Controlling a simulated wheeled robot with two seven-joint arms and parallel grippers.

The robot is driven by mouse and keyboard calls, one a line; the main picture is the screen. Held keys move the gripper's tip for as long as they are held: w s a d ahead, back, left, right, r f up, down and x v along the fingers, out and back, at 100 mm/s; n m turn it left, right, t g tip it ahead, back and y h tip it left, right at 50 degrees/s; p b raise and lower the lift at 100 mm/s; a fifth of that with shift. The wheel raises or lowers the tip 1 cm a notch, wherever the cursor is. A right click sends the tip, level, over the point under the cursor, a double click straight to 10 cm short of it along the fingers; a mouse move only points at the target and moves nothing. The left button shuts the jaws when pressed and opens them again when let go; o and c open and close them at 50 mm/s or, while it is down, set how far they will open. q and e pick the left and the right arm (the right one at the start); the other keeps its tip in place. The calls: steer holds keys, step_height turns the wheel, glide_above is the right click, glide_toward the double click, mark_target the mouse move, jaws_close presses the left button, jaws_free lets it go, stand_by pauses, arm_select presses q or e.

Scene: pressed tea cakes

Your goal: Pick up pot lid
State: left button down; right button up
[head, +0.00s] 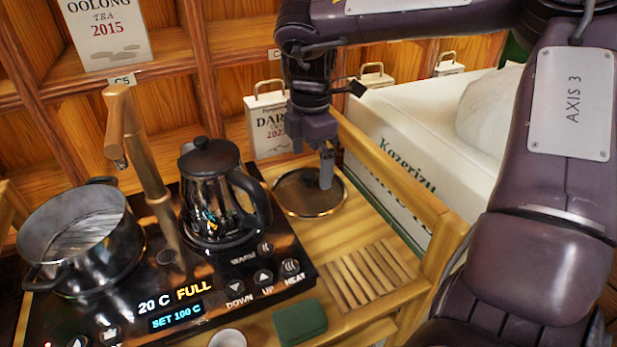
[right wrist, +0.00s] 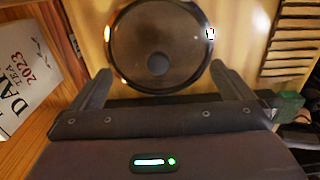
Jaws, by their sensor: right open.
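The pot lid (head: 290,198) is a round glass disc with a dark rim, lying flat on the wooden tray table right of the black kettle. In the right wrist view the pot lid (right wrist: 130,35) shows from above, with its round dark knob (right wrist: 158,64) facing up. My left gripper is not in view.
An open steel pot (head: 75,235) and a black kettle (head: 212,195) stand on the black heating plate at left, with a brass tap between them. A slatted drain (head: 370,275), a green block (head: 300,321) and a white box (head: 440,150) are nearby.

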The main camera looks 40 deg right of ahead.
mark_target(310, 176)
steer(key=f, duration=0.5)
steer(key=shift+w, duration=0.2)
steer(key=shift+s+a+r+b, duration=0.1)
steer(key=shift+s+a+b, duration=0.05)
steer(key=shift+s+b, duration=0.15)
steer(key=c, duration=1.7)
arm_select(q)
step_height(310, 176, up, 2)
arm_select(e)
steer(key=shift+c, duration=1.3)
steer(key=shift+c, duration=0.4)
